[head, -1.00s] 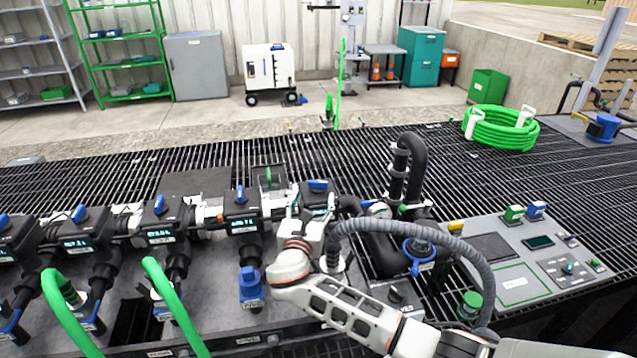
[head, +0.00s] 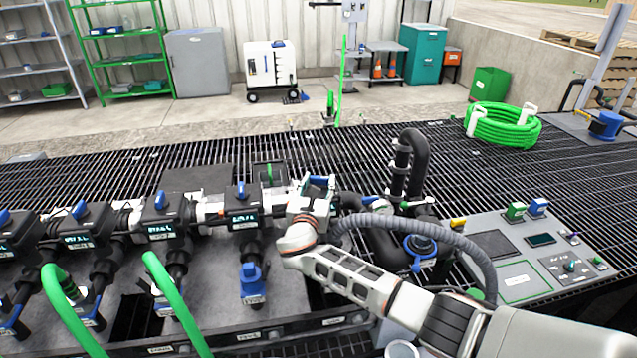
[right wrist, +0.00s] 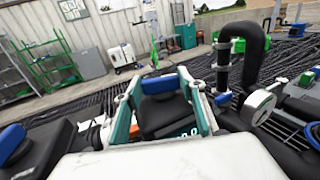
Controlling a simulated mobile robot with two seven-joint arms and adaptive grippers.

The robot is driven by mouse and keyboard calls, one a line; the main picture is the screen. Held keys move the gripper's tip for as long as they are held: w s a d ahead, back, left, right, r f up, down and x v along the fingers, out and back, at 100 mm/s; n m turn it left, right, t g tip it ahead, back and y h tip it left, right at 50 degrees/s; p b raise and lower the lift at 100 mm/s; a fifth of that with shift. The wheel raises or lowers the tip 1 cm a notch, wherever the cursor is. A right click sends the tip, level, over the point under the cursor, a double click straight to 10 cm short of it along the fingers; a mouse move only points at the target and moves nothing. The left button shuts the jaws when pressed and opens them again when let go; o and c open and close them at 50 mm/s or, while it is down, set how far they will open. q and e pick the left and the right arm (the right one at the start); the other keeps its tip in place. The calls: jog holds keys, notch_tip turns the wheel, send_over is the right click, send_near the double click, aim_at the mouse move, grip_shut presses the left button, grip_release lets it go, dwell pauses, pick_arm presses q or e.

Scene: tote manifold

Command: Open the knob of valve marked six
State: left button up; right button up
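Several dark valves with blue knobs stand in a row along the manifold in the head view. The rightmost valve has its blue knob (head: 321,181) partly hidden by my right gripper (head: 318,186). I cannot read a six on any valve. In the right wrist view my right gripper (right wrist: 160,100) has its teal-lined fingers wide apart, one on each side of that valve's black top (right wrist: 164,108). I cannot tell whether either finger touches it. The neighbouring valve to the left has a blue knob (head: 241,190) and a lit display. My left gripper is not in view.
A black bent pipe (head: 412,160) and a blue-capped fitting (head: 421,246) stand just right of my gripper. A grey control panel (head: 480,280) lies further right. Green hoses (head: 172,295) rise at the front left. Black grating behind the manifold is mostly clear.

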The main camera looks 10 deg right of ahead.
jog(key=shift+d+r+n+t+y+p, duration=0.2)
jog(key=shift+n+y+p, duration=0.25)
jog(key=shift+y+p, duration=0.3)
jog(key=shift+d+r+n+t+y+p, duration=0.1)
jog(key=shift+n+t+y+p, duration=0.3)
jog(key=shift+y+p, duration=0.3)
jog(key=shift+d+f+n+y, duration=0.1)
jog(key=shift+n+y, duration=0.45)
jog(key=shift+y, duration=0.1)
jog(key=n+y, duration=0.1)
jog(key=y, duration=0.1)
jog(key=shift+f+n+y, duration=0.15)
jog(key=shift+n+y, duration=0.15)
jog(key=o, duration=1.1)
jog(key=shift+s, duration=0.1)
